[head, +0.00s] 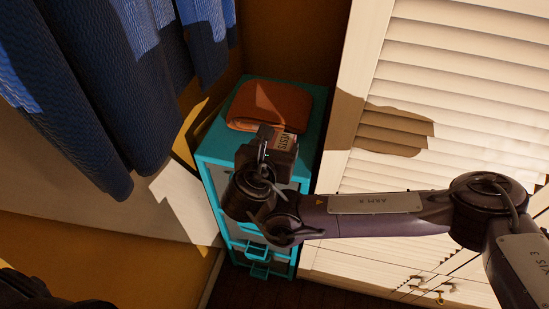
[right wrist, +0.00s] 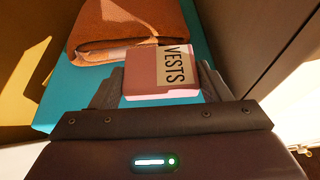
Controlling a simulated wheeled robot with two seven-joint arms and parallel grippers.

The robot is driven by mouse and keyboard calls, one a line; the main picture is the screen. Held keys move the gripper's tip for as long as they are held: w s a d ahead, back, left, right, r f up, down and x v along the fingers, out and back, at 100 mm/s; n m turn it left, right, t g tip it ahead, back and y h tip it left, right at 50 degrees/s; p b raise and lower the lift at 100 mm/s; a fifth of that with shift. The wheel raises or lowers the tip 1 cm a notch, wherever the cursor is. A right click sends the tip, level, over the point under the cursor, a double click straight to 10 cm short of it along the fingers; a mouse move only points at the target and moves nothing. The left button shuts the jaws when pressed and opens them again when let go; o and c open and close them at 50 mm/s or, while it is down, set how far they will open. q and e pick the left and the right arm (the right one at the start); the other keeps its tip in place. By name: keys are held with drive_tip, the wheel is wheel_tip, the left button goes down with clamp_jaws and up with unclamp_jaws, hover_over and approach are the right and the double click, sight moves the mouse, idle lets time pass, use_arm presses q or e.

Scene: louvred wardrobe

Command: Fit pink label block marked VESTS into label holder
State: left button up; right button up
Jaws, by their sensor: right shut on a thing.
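The pink block (right wrist: 141,78) carries a pale label reading VESTS, its lettering running sideways in the right wrist view. My right gripper (right wrist: 160,90) is shut on it, one finger on each side. In the head view, the block (head: 288,142) shows at the tip of my right gripper (head: 277,142), above the front part of the teal drawer unit (head: 213,146). I cannot make out a label holder in either view; my right gripper and arm cover part of the unit's front. My left gripper does not show.
A folded brown cloth (head: 270,105) lies on the unit's top, behind the block; it also shows in the right wrist view (right wrist: 125,28). Blue garments (head: 100,80) hang at left. A white louvred door (head: 460,90) stands close at right. Teal handles (head: 258,268) jut out low on the unit.

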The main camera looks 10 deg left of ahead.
drive_tip(key=shift+f, duration=2.3)
drive_tip(key=shift+f, duration=0.15)
drive_tip(key=o, duration=1)
